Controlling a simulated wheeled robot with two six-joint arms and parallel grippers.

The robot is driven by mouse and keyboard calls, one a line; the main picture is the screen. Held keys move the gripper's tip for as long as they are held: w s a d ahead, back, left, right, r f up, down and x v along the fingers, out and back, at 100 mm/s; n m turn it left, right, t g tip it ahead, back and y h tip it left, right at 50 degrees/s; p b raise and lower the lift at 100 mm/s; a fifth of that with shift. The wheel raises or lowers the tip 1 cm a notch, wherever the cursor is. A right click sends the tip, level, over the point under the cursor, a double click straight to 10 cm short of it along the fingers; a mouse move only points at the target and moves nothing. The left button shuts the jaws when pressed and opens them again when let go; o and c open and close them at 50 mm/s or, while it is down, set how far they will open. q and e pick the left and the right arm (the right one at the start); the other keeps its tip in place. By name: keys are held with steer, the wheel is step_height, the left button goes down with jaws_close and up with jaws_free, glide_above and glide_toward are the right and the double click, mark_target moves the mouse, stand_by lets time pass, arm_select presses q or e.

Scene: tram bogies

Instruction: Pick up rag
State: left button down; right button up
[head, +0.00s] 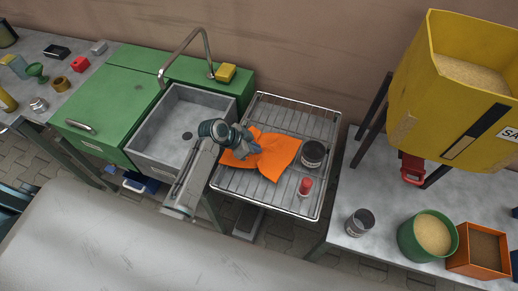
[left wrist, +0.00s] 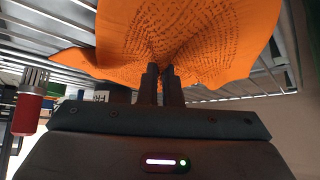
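The orange rag (head: 272,155) lies spread over the wire rack (head: 291,112), right of the sink. My left gripper (head: 247,150) reaches in from the left, over the rag's left part. The gripper looks shut on the rag. I cannot tell whether the rag is lifted off the rack. My right gripper is not in view.
A yellow sand hopper (head: 440,125) stands over the right table.

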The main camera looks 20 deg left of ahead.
arm_select(q)
step_height(320, 180, up, 12)
steer(key=p, duration=0.9)
steer(key=shift+f+p, duration=0.15)
steer(key=shift+p, duration=0.2)
step_height(320, 180, up, 9)
steer(key=p, duration=0.1)
steer(key=shift+p, duration=0.4)
